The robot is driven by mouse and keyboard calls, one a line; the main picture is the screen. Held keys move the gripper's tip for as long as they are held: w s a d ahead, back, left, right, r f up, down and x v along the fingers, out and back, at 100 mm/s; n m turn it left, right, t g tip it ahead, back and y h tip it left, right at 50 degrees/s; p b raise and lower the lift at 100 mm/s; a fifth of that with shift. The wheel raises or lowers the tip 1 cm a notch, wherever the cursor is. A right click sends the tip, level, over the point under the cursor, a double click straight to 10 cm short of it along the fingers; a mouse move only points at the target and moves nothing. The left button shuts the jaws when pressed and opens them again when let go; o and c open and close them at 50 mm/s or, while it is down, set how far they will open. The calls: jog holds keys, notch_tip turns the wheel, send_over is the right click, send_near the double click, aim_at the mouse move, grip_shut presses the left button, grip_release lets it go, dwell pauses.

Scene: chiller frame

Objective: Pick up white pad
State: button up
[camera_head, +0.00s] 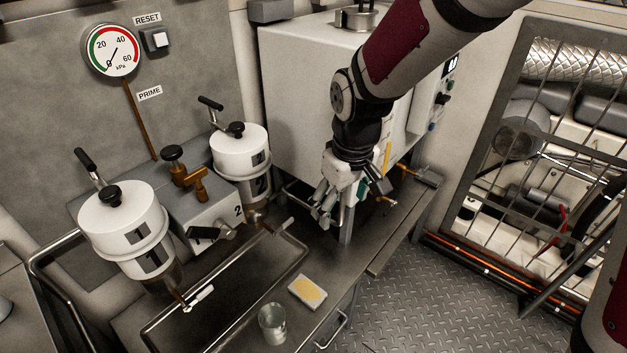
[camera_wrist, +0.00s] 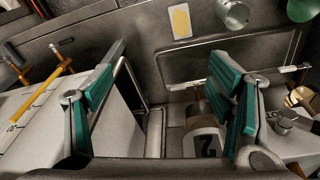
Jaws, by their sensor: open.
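The white pad (camera_head: 307,291), a small pale square with a yellow oval patch, lies flat on the metal bench near its front edge. It also shows in the wrist view (camera_wrist: 180,21) at the top, beyond my fingertips. My gripper (camera_head: 326,207) is above the bench, up and to the right of the pad in the head view, by the white box. In the wrist view my gripper's (camera_wrist: 165,70) two green-padded fingers are wide apart with nothing held between them. The pad is apart from the fingers and not covered.
A clear glass (camera_head: 272,323) stands just left of the pad. A raised metal rail (camera_head: 278,237) edges the tray area behind it. White canister 1 (camera_head: 124,227) and canister 2 (camera_head: 240,150) stand at the back. The large white box (camera_head: 300,95) is close to my arm.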

jog(key=w+a+f+n+g+b, duration=0.1)
jog(key=a+f+b, duration=0.25)
jog(key=f, duration=0.75)
jog(key=w+a+f+n+g+b, duration=0.1)
jog(key=w+a+f+n+b, duration=0.2)
jog(key=f, duration=0.8)
jog(key=m+b, duration=0.1)
jog(key=b, duration=0.2)
send_over(307, 290)
jog(key=f, duration=0.9)
jog(key=shift+w+a, duration=0.1)
jog(key=shift+w, duration=0.15)
jog(key=shift+s+f+b, duration=0.2)
jog(key=shift+f+b, duration=0.8)
jog(key=shift+f, duration=1.9)
jog(key=c, duration=1.4)
jog(key=shift+o, duration=0.2)
